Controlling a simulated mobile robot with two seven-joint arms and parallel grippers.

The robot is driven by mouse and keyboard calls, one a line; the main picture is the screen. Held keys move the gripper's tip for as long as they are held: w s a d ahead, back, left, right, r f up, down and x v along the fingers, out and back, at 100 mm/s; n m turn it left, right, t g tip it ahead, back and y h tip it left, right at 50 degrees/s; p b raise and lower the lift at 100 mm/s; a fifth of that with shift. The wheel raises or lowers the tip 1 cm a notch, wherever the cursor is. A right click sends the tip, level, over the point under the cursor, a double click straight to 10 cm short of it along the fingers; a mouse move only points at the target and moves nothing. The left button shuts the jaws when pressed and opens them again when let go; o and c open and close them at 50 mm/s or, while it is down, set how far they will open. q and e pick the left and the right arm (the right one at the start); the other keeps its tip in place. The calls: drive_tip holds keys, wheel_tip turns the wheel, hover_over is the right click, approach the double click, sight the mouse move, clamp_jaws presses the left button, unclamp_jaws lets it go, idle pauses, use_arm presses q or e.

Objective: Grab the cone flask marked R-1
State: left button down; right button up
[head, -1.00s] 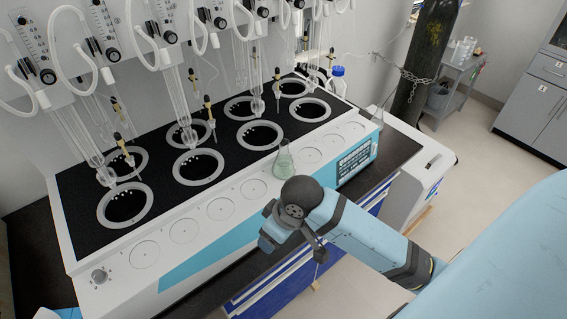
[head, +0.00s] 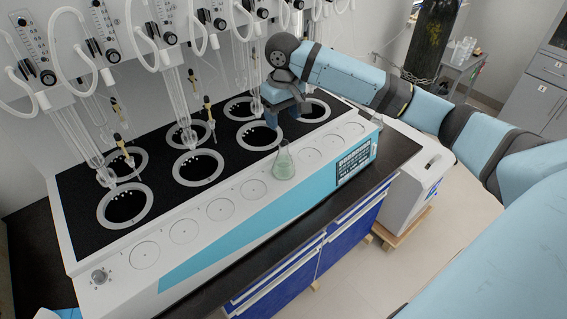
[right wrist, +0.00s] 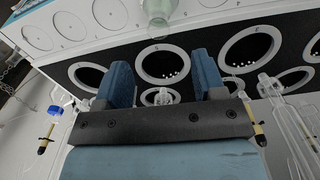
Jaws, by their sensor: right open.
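The cone flask (head: 284,161), clear glass with a pale green tint, stands upright on the white front ledge of the distiller (head: 225,226). Any R-1 mark on it is too small to read. In the right wrist view the flask (right wrist: 158,14) shows at the top edge, beyond the fingertips and apart from them. My right gripper (head: 279,122) is over the black top of the distiller, behind the flask. In the right wrist view the right gripper (right wrist: 163,72) has its two blue fingers spread, with nothing between them. My left gripper is not in view.
Ringed black wells (head: 198,167) fill the distiller's top. Glass tubes (head: 178,88) hang over them from the back wall. Flat circles (head: 220,209) on the ledge on both sides of the flask are bare. A gas cylinder (head: 432,45) stands at the back right.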

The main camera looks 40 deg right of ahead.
sight(284, 148)
drive_tip(key=shift+w+d+f+p, duration=0.1)
drive_tip(key=shift+f+p, duration=0.3)
drive_tip(key=shift+f, duration=2.55)
drive_tip(key=shift+w+d+f+p, duration=0.1)
drive_tip(key=shift+f+p, duration=0.3)
drive_tip(key=shift+f, duration=2.55)
clamp_jaws()
